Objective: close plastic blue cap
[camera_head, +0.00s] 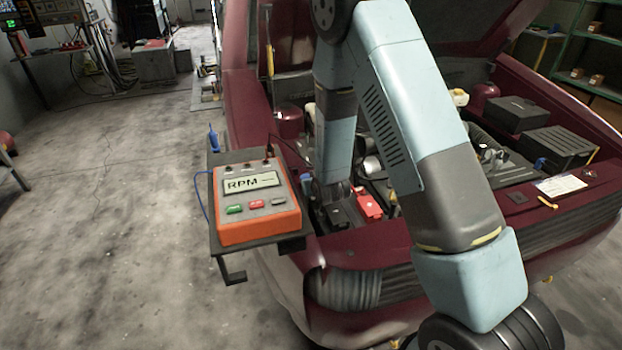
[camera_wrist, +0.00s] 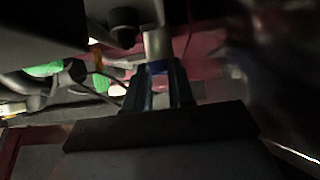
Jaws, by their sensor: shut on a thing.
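In the wrist view my gripper (camera_wrist: 158,72) reaches away from the camera, its two dark fingers close together. Whether the cap is seated or open cannot be told. In the head view my arm comes down into the front of the open engine bay, and the fingertips cannot be made out there.
An orange RPM meter (camera_head: 258,203) sits on a dark bracket tray (camera_head: 229,244) left of the arm. A red terminal cover (camera_head: 368,204) is close to my wrist. The maroon car's front edge (camera_head: 385,250) lies below. Another small blue part (camera_head: 541,165) shows at right.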

